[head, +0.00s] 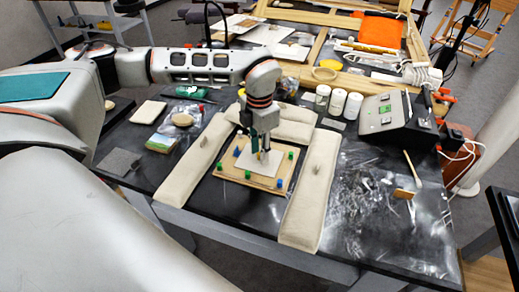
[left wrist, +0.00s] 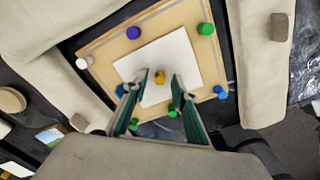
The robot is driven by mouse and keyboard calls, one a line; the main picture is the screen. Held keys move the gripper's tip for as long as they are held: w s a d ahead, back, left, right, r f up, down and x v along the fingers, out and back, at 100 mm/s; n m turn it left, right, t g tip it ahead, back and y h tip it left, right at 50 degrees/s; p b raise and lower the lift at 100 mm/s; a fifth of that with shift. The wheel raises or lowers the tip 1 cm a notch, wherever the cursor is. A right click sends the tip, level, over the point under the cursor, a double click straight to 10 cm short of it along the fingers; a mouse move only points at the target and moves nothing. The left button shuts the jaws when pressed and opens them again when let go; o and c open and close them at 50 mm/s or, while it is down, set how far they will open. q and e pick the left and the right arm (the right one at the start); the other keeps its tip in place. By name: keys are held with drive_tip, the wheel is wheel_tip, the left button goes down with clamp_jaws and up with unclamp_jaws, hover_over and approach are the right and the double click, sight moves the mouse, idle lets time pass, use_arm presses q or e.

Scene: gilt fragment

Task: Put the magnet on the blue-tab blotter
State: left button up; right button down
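A wooden board (head: 228,172) lies between pale padded strips, with a white sheet (head: 262,166) on it. Small green, blue, purple and white cylinders stand around the board; a green one (left wrist: 205,28) is at its corner in the left wrist view. I cannot tell which piece is the magnet. My left gripper (head: 261,150) points down over the sheet. Its fingers are apart, and a small yellow piece (left wrist: 159,77) shows between the tips, with a gap on each side. A blotter with a blue tab is not clearly identifiable. My right gripper is not in view.
Padded strips (head: 196,160) flank the board, with small grey blocks on them. White jars (head: 337,101) and a grey control box (head: 385,114) stand at the back right. A coloured booklet (head: 161,143) and a grey square (head: 119,161) lie at left.

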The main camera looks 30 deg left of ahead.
use_arm(q)
wheel_tip(320, 180, up, 12)
drive_tip(key=shift+r, duration=0.15)
idle(0.5)
idle(0.5)
